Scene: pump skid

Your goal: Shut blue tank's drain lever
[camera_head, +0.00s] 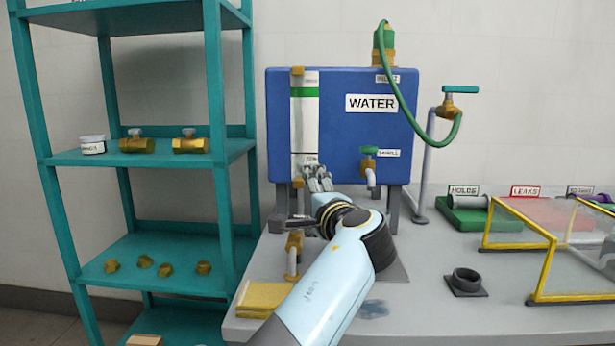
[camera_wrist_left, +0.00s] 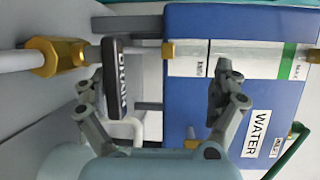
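The blue tank (camera_head: 335,125) labelled WATER stands on legs on the skid; it also shows in the left wrist view (camera_wrist_left: 190,80). Its drain valve (camera_head: 294,243) is brass, below the tank's left side. The dark drain lever (camera_head: 294,220) sticks out sideways there, partly hidden by my wrist. In the left wrist view the lever (camera_wrist_left: 117,78) shows its DRAIN lettering, close to one finger. My left gripper (camera_head: 318,178) is open in front of the tank's lower edge; its fingers (camera_wrist_left: 155,92) are wide apart with nothing gripped. My right gripper is out of view.
A green sample tap (camera_head: 369,160) sits on the tank front. A pipe with a teal-handled tap (camera_head: 459,95) and a green hose stand at right. A yellow sponge (camera_head: 264,296) lies at the skid's front left. A teal shelf (camera_head: 150,158) stands left.

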